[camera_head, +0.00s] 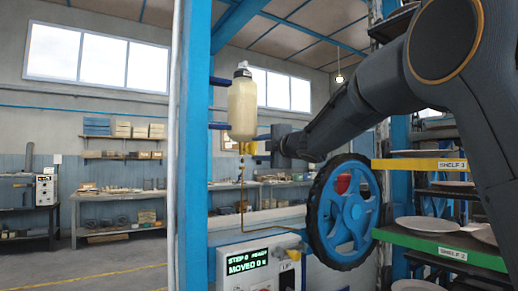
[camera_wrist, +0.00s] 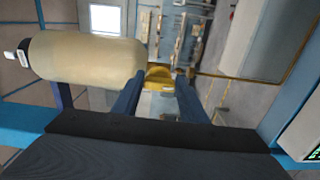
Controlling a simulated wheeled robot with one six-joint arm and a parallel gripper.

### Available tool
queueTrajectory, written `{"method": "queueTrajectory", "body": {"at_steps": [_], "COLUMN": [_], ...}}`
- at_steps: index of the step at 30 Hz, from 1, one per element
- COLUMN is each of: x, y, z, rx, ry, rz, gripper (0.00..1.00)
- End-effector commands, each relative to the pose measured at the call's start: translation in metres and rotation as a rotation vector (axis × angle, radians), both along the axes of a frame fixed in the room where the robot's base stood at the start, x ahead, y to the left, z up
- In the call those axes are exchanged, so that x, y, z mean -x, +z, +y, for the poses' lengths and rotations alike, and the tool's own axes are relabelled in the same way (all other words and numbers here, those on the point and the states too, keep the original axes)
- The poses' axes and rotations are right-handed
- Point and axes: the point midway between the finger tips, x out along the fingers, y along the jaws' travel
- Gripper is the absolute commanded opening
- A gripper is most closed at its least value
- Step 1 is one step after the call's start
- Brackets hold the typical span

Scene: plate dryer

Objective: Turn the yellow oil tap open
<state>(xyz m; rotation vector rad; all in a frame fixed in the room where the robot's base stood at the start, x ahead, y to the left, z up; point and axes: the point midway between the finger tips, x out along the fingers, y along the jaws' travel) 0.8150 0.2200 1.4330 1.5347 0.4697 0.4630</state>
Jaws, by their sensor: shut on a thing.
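The yellow oil tap (camera_head: 246,147) sits just below a cream oil bottle (camera_head: 242,110) on the blue post. A thin copper pipe (camera_head: 241,195) runs down from it. My gripper (camera_head: 262,145) reaches in from the right at tap height. In the wrist view the yellow tap (camera_wrist: 160,76) lies between the two fingertips, and my gripper (camera_wrist: 160,88) is shut on it. The bottle fills the upper left of the wrist view (camera_wrist: 85,57). The fingers partly hide the tap, so its exact turn angle is hard to tell.
A blue handwheel with a black rim (camera_head: 345,212) stands close below my arm. A control box (camera_head: 258,262) reads "STEP 0 READY, MOVED 0". Shelves with plates (camera_head: 440,246) stand at the right. A blue post (camera_head: 194,150) stands left of the tap.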

Motion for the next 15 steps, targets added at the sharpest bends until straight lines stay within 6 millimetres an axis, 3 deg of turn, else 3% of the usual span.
{"method": "queueTrajectory", "body": {"at_steps": [5, 6, 9, 15], "x": [0.0, 0.0, 0.0, 0.0], "y": [-0.0008, -0.0008, -0.0006, -0.0003], "z": [0.0002, 0.0003, 0.0002, 0.0001], "rx": [-0.001, -0.001, 0.0, 0.0], "ry": [0.0, 0.0, 0.0, 0.0], "rz": [0.002, 0.002, 0.001, 0.0], "gripper": [0.17, 0.44, 0.58, 0.58]}}
